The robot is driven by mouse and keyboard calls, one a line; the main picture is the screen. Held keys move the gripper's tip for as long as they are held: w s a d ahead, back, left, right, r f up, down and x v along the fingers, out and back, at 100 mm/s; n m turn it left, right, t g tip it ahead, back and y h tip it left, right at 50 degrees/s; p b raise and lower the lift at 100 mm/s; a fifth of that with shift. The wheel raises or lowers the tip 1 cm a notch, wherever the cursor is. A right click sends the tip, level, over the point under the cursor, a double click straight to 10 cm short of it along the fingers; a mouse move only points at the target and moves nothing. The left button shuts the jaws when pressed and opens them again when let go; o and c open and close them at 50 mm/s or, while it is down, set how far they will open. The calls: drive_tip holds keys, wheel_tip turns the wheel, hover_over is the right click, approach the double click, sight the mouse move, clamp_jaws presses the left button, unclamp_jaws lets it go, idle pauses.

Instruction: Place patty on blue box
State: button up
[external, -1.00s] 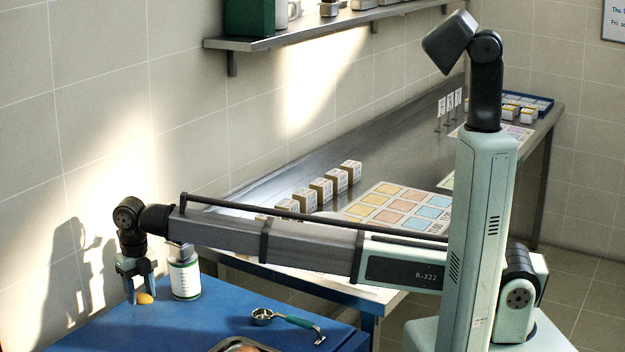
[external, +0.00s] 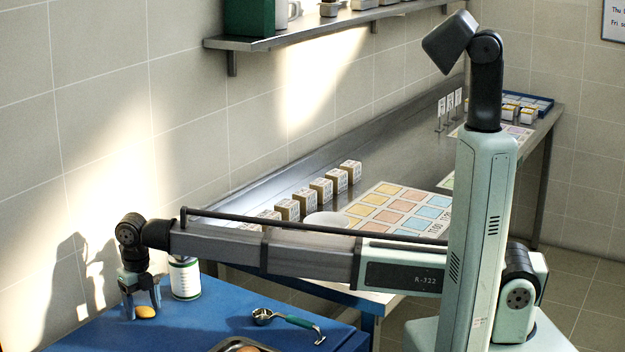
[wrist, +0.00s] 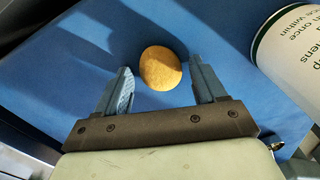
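The patty (external: 146,312) is a small golden-brown disc. It appears to lie on the flat blue top (external: 200,325), the large blue surface at lower left, which may be the blue box. My gripper (external: 143,309) points down around the patty. In the wrist view the patty (wrist: 160,68) sits between my two fingertips (wrist: 161,76), with a blue gap on each side. The fingers are open and not touching it. The patty's underside is hidden.
A white container with green bands (external: 185,279) stands close to the right of my gripper. A steel counter with several small boxes (external: 321,190) is behind. A tiled wall is at left.

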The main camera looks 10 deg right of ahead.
sight(144, 308)
drive_tip(key=shift+o, duration=0.2)
drive_tip(key=shift+r, duration=0.1)
wheel_tip(144, 308, up, 12)
idle(0.6)
idle(0.4)
